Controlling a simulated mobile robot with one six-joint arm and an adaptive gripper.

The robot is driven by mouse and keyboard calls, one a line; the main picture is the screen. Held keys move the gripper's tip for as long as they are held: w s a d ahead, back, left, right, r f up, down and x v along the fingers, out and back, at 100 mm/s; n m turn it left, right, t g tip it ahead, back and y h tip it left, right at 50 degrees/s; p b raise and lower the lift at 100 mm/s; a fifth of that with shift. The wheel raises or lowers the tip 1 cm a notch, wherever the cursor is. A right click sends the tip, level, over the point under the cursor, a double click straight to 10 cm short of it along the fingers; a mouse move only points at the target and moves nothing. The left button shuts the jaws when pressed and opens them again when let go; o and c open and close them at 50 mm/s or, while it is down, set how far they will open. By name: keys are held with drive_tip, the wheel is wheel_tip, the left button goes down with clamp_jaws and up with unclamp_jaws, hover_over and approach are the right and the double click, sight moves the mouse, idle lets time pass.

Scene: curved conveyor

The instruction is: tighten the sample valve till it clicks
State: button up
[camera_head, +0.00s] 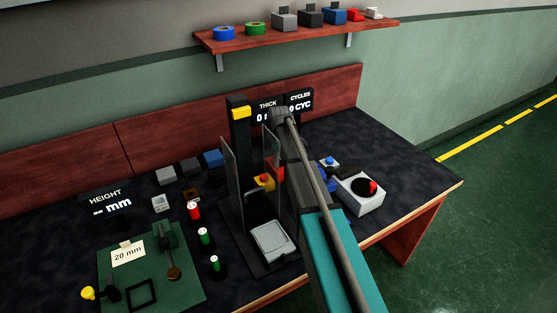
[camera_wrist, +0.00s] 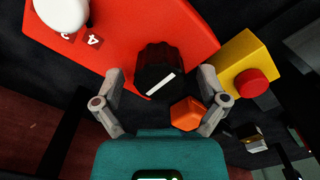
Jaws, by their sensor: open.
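In the wrist view, a black ribbed knob (camera_wrist: 161,69) with a white pointer line sits at the edge of a red panel (camera_wrist: 118,28). My gripper (camera_wrist: 162,80) is open, with one finger on each side of the knob. I see no clear contact, and the depth between them is hard to judge. No label names the sample valve, so I cannot tell for sure that this knob is it. An orange hexagonal piece (camera_wrist: 187,114) lies beside the knob, near the right finger. In the head view my arm hides the gripper and most of the red panel (camera_head: 275,168).
A yellow box with a red button (camera_wrist: 243,66) stands right of the knob; a white round knob (camera_wrist: 62,12) is upper left. In the head view, a dark upright stand (camera_head: 240,150) is close left of my arm, and a white box (camera_head: 362,200) is right.

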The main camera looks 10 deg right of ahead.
drive_tip(key=shift+c, duration=0.2)
drive_tip(key=c, duration=1.1)
drive_tip(key=shift+m, duration=0.3)
drive_tip(key=m, duration=0.5)
drive_tip(key=shift+m, duration=0.4)
drive_tip(key=m, duration=0.5)
drive_tip(key=shift+s, duration=0.1)
drive_tip(key=shift+m, duration=0.3)
drive_tip(key=o, duration=1.1)
